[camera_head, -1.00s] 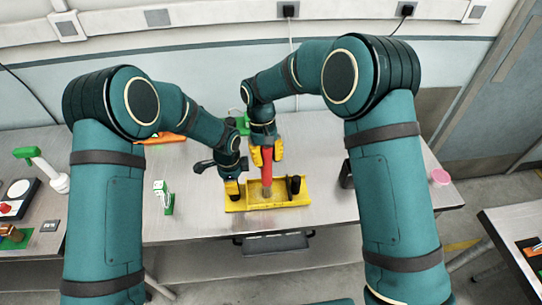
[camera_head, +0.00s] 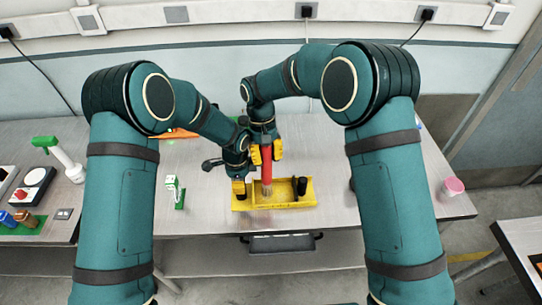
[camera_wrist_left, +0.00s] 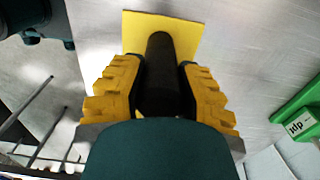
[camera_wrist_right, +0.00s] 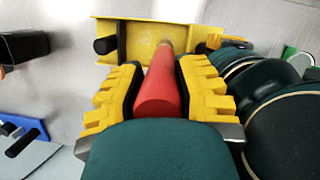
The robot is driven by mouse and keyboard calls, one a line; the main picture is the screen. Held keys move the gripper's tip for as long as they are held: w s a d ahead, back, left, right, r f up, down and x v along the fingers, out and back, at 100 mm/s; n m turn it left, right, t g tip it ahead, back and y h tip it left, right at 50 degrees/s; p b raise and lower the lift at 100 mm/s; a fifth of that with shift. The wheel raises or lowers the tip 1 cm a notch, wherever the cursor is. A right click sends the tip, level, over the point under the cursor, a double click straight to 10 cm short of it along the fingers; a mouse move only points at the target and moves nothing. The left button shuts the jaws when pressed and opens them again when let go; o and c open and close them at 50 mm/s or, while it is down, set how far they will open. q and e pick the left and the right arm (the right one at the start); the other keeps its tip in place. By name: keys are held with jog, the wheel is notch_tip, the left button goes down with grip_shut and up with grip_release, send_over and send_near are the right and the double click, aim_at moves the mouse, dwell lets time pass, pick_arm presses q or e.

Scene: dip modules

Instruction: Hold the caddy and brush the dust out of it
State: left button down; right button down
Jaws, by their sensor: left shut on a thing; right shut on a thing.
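The yellow caddy (camera_head: 285,200) lies on the metal table, with a black upright post (camera_head: 302,186) at its right end. My left gripper (camera_head: 239,190) is shut on a black post (camera_wrist_left: 160,65) at the caddy's left end. My right gripper (camera_head: 266,153) is shut on the red handle of the brush (camera_head: 267,172). The brush points down, with its pale bristle end inside the caddy. The right wrist view shows the red handle (camera_wrist_right: 160,90) between the yellow fingers, with the caddy (camera_wrist_right: 148,40) beyond. I cannot make out the dust clearly.
A white-and-green object (camera_head: 174,190) stands left of the caddy. A green-and-white tool (camera_head: 60,155) and a box with a red button (camera_head: 30,188) are further left. A pink-lidded cup (camera_head: 453,187) is at the right. The table between caddy and cup is mostly clear.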

jog(key=shift+s+d+r, duration=0.1)
jog(key=shift+s+d, duration=0.05)
jog(key=shift+d, duration=1.2)
jog(key=shift+s+d+r, duration=0.1)
jog(key=shift+d, duration=1.25)
jog(key=shift+d, duration=0.1)
jog(key=shift+w+d+f, duration=0.1)
jog(key=shift+w+d, duration=0.05)
jog(key=shift+d, duration=0.7)
notch_tip(320, 180, up, 7)
